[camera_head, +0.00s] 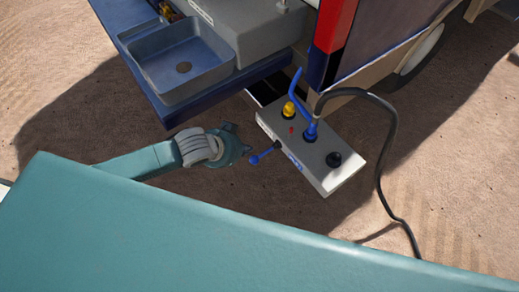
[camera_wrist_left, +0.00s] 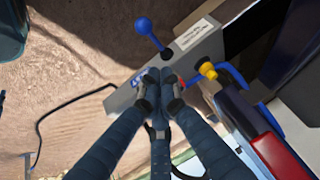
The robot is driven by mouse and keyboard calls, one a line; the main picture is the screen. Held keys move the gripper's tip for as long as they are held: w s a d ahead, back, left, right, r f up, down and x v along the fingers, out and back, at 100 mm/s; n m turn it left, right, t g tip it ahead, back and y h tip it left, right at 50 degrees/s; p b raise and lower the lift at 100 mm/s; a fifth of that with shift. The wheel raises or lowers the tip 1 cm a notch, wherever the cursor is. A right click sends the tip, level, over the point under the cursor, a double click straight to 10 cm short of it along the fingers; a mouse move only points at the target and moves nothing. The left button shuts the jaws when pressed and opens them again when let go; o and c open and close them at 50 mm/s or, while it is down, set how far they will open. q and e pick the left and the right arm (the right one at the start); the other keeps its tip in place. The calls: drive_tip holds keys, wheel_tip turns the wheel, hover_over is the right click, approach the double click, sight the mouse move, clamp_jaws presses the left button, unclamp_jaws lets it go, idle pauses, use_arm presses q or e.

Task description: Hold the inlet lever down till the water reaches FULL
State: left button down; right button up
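The inlet lever is a blue rod with a ball knob (camera_head: 254,160), sticking out from the side of a pale box (camera_head: 325,175) on the ground. The knob also shows in the left wrist view (camera_wrist_left: 144,25), beyond my fingertips. My left gripper (camera_head: 232,142) is just left of the knob in the head view, with a small gap. In the left wrist view its fingertips (camera_wrist_left: 160,80) are drawn together in front of the box, with nothing seen between them. No water level or FULL mark can be made out. My right gripper is not in view.
A blue sink (camera_head: 180,65) and a vehicle with a red post (camera_head: 334,25) stand behind. Sandy ground lies left and right.

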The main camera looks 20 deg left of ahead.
use_arm(q)
drive_tip(key=shift+s+d+r, duration=0.15)
drive_tip(key=shift+r, duration=0.1)
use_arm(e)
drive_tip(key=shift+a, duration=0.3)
use_arm(q)
drive_tip(key=shift+f, duration=0.1)
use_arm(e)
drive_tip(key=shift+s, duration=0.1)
use_arm(q)
hover_over(255, 159)
drive_tip(key=d, duration=0.1)
drive_tip(key=f, duration=0.8)
drive_tip(key=shift+w+f, duration=0.15)
drive_tip(key=shift+w, duration=0.05)
drive_tip(key=shift+s+a+f+p, duration=0.1)
drive_tip(key=shift+a+f+p, duration=0.1)
drive_tip(key=shift+f, duration=0.4)
drive_tip(key=shift+s+a+f+p, duration=0.1)
drive_tip(key=shift+a+f+p, duration=0.05)
drive_tip(key=shift+f, duration=0.4)
drive_tip(key=shift+a+f, duration=0.2)
drive_tip(key=shift+f, duration=0.45)
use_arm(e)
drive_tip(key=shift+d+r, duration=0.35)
